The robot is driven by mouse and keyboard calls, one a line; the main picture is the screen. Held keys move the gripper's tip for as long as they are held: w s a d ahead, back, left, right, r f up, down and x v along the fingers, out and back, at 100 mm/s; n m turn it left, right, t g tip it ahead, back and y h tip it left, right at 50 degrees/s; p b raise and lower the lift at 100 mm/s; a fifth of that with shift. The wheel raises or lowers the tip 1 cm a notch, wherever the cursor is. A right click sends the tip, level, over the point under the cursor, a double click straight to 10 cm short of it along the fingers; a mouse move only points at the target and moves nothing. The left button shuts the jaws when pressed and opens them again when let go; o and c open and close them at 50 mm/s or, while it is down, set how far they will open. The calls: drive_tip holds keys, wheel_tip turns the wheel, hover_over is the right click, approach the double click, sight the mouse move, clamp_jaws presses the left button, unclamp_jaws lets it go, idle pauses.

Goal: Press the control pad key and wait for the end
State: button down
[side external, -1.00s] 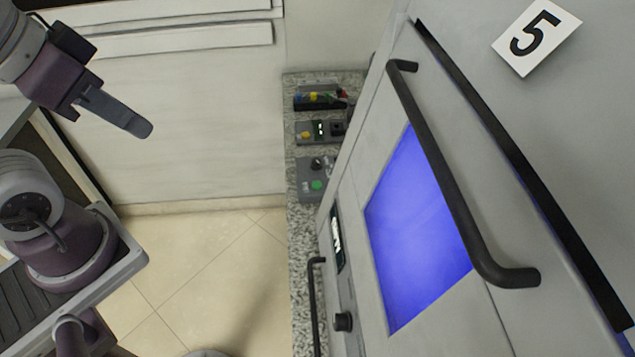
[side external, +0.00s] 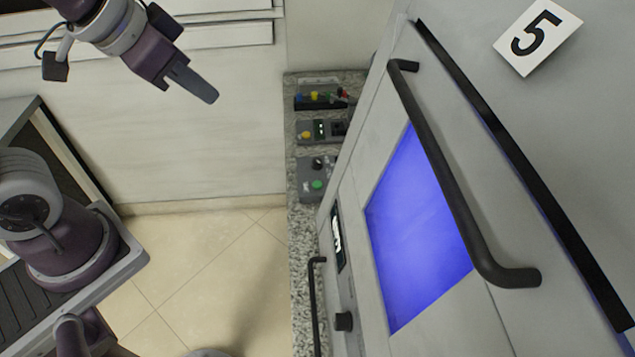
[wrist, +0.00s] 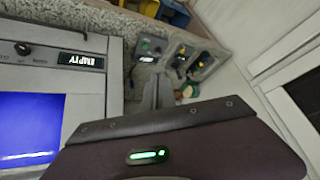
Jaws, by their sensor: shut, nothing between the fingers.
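My gripper (side external: 212,97) is shut and empty, in the air left of the granite counter in the side view. Its fingers (wrist: 160,80) point toward the counter in the wrist view. Several small grey control boxes stand in a row on the counter. The nearest box (side external: 306,180) has a green button (side external: 317,185) and a black knob. The middle box (side external: 330,139) has a yellow button (side external: 306,135) and small green lights. I cannot tell which one is the control pad. My gripper is apart from all of them.
A big grey cabinet (side external: 370,170) with a blue window (side external: 415,235), dark handles and a small lit display (side external: 337,238) stands right of the counter. The wrist view shows this display (wrist: 78,60) with white lettering. White drawers (side external: 190,150) stand behind. The air between gripper and counter is clear.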

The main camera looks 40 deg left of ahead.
drive_tip(key=w+f+m+t, duration=0.1)
drive_tip(key=w+f+m, duration=0.2)
drive_tip(key=w+f, duration=0.6)
drive_tip(key=m+t+h, duration=0.1)
drive_tip(key=m+h, duration=0.1)
drive_tip(key=m, duration=0.4)
hover_over(314, 186)
wheel_tip(314, 186, down, 10)
drive_tip(key=f, duration=0.1)
drive_tip(key=shift+r, duration=0.25)
drive_tip(key=shift+f, duration=4.4)
drive_tip(key=shift+f, duration=0.4)
